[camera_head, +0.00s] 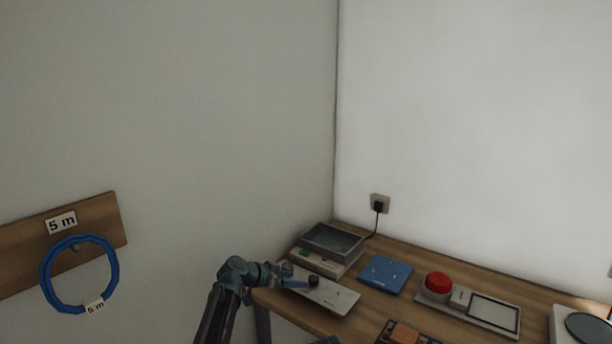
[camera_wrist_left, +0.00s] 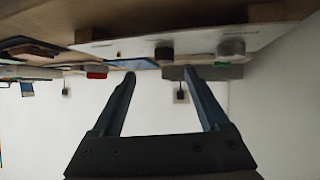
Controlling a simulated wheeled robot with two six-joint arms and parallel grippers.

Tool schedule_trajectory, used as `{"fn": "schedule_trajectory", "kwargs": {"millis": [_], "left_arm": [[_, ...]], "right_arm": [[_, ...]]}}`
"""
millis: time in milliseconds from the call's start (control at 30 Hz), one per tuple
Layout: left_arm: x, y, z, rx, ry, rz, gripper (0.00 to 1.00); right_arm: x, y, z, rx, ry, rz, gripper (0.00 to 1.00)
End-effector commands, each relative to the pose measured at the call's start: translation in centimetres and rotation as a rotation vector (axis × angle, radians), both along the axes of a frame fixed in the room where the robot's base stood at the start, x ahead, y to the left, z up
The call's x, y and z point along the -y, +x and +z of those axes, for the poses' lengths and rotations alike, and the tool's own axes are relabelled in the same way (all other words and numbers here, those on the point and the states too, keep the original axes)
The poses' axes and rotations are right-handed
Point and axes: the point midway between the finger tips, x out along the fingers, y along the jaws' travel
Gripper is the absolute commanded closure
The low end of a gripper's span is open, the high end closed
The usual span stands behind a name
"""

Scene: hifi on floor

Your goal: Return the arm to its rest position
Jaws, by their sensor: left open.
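My left arm (camera_head: 228,290) comes up from the bottom of the head view, bent at its joint. My left gripper (camera_head: 284,272) is at the left edge of the wooden bench (camera_head: 285,305), by a pale plate (camera_head: 335,297) with a dark knob (camera_head: 313,281). In the left wrist view its two fingers (camera_wrist_left: 160,74) are apart, with nothing held between them. The plate (camera_wrist_left: 125,46) and its dark knob (camera_wrist_left: 164,53) show there beyond the fingertips. I cannot tell whether the gripper touches the plate. My right gripper is not seen.
A grey tray-topped device (camera_head: 331,241) stands at the bench's back corner, its cord running to a wall socket (camera_head: 380,204). A blue ring (camera_head: 46,280) hangs from a wall board (camera_head: 20,258).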

Motion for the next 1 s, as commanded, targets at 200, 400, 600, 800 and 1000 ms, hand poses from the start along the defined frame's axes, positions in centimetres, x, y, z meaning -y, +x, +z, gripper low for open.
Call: {"fn": "schedule_trajectory", "kwargs": {"millis": [200,400,600,800,1000], "left_arm": [[2.9,-6.9,-2.4,-0.178,0.082,-0.026,0.22],[4.6,-17.7,-5.6,-0.445,0.26,0.011,0.22],[2.0,-29.7,-7.7,-0.704,0.54,0.212,0.22],[-1.2,-35.5,-7.6,-0.793,0.712,0.416,0.22],[-2.1,-36.5,-7.4,-0.806,0.753,0.483,0.22]], "right_arm": [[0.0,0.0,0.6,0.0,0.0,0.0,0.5],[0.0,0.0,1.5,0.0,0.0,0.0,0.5],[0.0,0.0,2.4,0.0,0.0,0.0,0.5],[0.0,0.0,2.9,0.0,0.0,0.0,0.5],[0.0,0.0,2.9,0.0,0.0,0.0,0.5]]}}
